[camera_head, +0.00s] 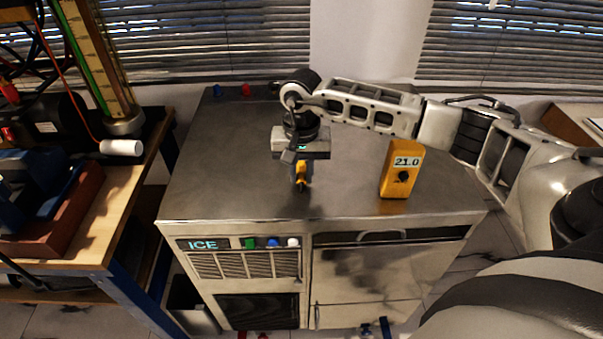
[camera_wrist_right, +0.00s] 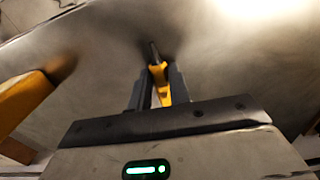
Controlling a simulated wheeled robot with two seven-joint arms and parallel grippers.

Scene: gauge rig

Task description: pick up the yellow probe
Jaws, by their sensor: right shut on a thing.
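The yellow probe (camera_head: 301,172) is between the fingers of my right gripper (camera_head: 301,180), over the metal top of the ice machine. In the right wrist view, the probe (camera_wrist_right: 160,81) shows as a yellow body with a dark tip, between the two dark fingers of the right gripper (camera_wrist_right: 158,88). That gripper is shut on it. I cannot tell whether the probe's tip touches the metal top. My left gripper is not in view.
A yellow gauge (camera_head: 402,169) reading 21.0 stands to the right on the ice machine's top (camera_head: 235,165). Small blue and red items (camera_head: 246,91) lie at the back left. A wooden bench (camera_head: 85,225) with a red-brown box (camera_head: 62,215) is on the left.

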